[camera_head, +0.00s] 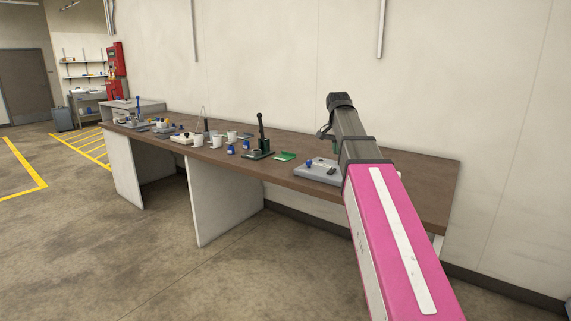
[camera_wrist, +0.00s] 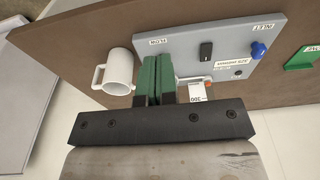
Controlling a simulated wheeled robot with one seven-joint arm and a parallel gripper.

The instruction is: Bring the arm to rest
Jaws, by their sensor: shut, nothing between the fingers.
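My gripper (camera_wrist: 156,78) shows in the wrist view with its two green fingers together and nothing between them. The fingertips lie in front of the near edge of a grey panel (camera_wrist: 228,40) on the table; I cannot tell whether they touch it. In the head view my pink and grey arm reaches forward over the right part of the table, and the gripper is mostly hidden by the arm.
A white mug (camera_wrist: 118,72) stands close left of the fingers. The panel has a blue knob (camera_wrist: 258,50) and a black switch (camera_wrist: 206,51). A green item (camera_wrist: 304,58) lies at right. The brown table (camera_head: 425,185) holds several small items further left.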

